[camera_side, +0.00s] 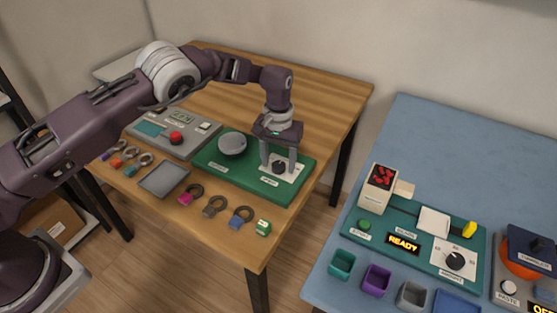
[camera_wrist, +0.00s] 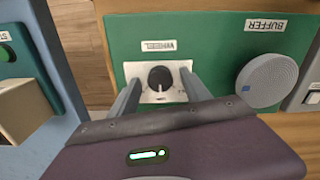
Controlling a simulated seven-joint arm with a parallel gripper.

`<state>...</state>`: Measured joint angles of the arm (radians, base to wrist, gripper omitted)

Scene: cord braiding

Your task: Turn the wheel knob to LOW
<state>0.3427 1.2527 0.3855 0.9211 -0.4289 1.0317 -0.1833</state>
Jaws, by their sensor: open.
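The wheel knob (camera_side: 279,167) is a small black dial on a white plate (camera_side: 291,174) at the right end of a green board (camera_side: 236,178). In the wrist view the black knob (camera_wrist: 160,77) sits on its white plate below the WHEEL label (camera_wrist: 159,45). My gripper (camera_side: 279,170) is over the plate with its fingers pointing down, one on each side of the knob. In the wrist view my gripper (camera_wrist: 162,84) is open, its two grey fingers apart around the knob. I cannot tell whether they touch it. The marks on the plate are too small to read.
A grey round buffer (camera_side: 232,144) stands left of the knob on the same board. A grey panel with a red button (camera_side: 176,137) lies farther left. Several coloured rings and a small tray (camera_side: 164,180) lie along the front edge. A blue table (camera_side: 410,130) stands apart at right.

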